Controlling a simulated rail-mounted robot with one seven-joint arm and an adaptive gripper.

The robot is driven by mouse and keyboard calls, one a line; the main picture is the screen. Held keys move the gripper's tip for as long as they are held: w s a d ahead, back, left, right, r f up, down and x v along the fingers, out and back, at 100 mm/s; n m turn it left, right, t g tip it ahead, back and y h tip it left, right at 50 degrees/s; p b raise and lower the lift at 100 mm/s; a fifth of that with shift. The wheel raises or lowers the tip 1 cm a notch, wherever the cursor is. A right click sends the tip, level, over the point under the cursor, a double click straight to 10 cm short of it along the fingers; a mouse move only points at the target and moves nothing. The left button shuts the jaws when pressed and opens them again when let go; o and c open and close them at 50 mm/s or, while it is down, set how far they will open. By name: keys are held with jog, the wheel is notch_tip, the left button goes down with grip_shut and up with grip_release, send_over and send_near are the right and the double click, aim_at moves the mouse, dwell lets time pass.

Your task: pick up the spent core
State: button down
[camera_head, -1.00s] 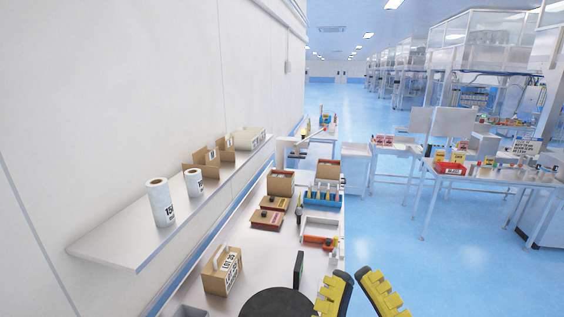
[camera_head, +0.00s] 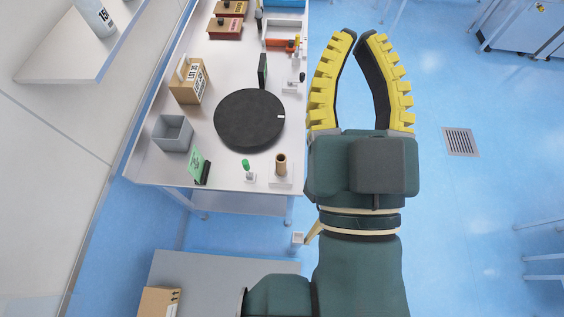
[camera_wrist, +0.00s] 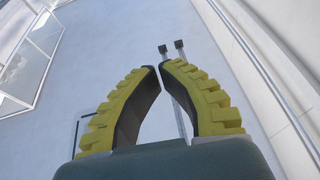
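A brown cardboard tube, which looks like the spent core (camera_head: 281,163), stands upright on a small white holder (camera_head: 281,181) at the near right corner of the white table. My gripper (camera_head: 357,36) is off the table's right side, over the blue floor in the picture, to the right of and above the tube. Its two yellow-ribbed fingers bow inward, with a narrow gap between the tips and nothing between them. In the wrist view my gripper (camera_wrist: 158,67) is empty against a pale wall or ceiling. The tube does not show there.
On the white table (camera_head: 225,172) are a black round disc (camera_head: 249,119), a grey bin (camera_head: 173,133), a green sign (camera_head: 197,167), a green-topped item (camera_head: 247,168) and a cardboard box (camera_head: 188,81). A white shelf (camera_head: 60,62) juts from the left wall.

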dwell(0.3)
jog(key=c, duration=0.5)
grip_release()
